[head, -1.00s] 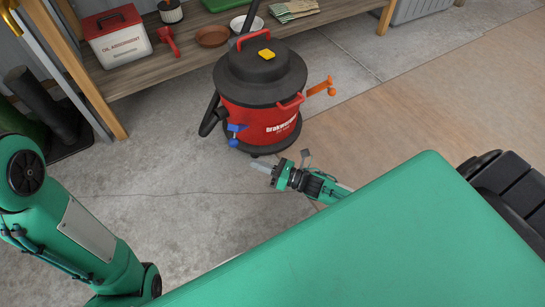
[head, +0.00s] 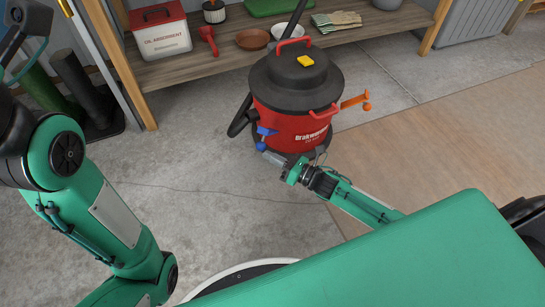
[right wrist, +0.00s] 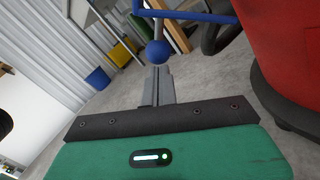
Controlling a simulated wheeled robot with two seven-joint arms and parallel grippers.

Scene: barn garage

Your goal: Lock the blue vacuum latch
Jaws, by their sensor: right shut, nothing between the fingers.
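The red vacuum (head: 290,120) with a black lid stands on the concrete floor. Its blue latch (head: 265,131) is on the left of the front side and ends in a ball pointing down. In the right wrist view the blue latch's ball (right wrist: 157,53) is just beyond my fingertips, with the blue arm above it. My right gripper (head: 270,156) is shut and empty, just below the ball; whether it touches, I cannot tell. Its closed fingers also show in the right wrist view (right wrist: 159,78). My left gripper is out of view.
An orange latch (head: 358,101) sticks out on the vacuum's right. A wooden bench (head: 230,62) behind holds a red-and-white box (head: 160,30), bowls and gloves (head: 337,21).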

